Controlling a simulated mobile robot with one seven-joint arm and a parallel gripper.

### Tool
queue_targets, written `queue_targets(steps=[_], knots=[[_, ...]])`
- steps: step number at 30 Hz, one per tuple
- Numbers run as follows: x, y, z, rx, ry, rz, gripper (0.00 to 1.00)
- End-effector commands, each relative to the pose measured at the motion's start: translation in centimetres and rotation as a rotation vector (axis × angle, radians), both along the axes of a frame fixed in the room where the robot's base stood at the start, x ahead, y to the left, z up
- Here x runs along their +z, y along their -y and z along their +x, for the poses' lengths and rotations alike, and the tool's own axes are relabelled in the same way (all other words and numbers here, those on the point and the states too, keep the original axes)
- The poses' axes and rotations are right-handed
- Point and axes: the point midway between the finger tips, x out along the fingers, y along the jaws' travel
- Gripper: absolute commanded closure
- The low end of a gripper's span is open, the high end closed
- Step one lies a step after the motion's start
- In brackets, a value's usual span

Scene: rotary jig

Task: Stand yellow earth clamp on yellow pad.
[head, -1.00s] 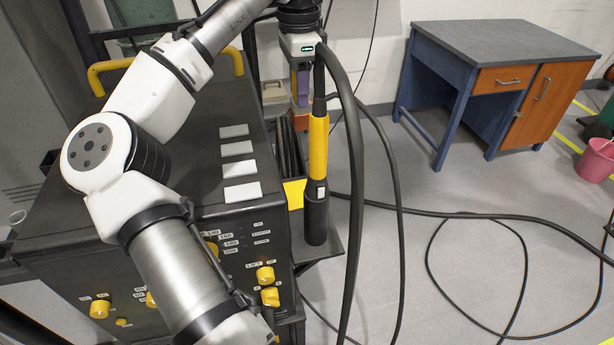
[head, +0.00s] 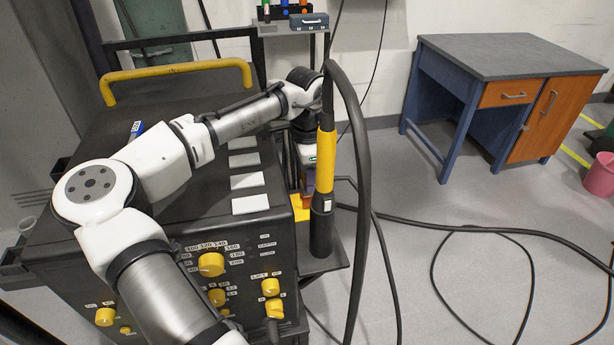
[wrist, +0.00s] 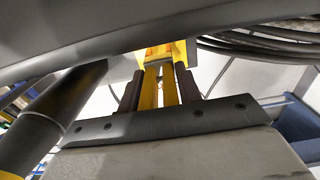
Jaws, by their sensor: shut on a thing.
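The yellow earth clamp (wrist: 148,92) shows as yellow bars between the two dark fingers of my gripper (wrist: 159,78) in the wrist view. My gripper is shut on it. In the head view my gripper (head: 307,160) points down behind the yellow-and-black torch, which hides much of the fingers and the clamp. The yellow pad (head: 300,213) lies just below, on the side shelf of the black machine, partly covered by the torch holder. I cannot tell whether the clamp touches the pad.
The torch (head: 325,162) stands upright in a black holder (head: 321,232), close in front of my gripper, its thick cable arching down to the right. The black machine (head: 85,240) with white labels and yellow knobs is at left. A desk (head: 500,60) stands at the back right. Cables cross the floor.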

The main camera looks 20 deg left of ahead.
Motion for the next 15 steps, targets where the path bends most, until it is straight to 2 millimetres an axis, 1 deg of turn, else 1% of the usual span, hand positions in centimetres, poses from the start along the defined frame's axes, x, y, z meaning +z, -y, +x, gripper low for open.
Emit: queue_targets(steps=[3,14,15], knots=[[-0.78,0.0,0.01,0.0,0.002,0.0,1.0],[-1.16,-0.01,0.02,0.0,0.002,-0.001,1.0],[-1.31,-0.02,0.0,0.0,0.001,-0.001,0.65]])
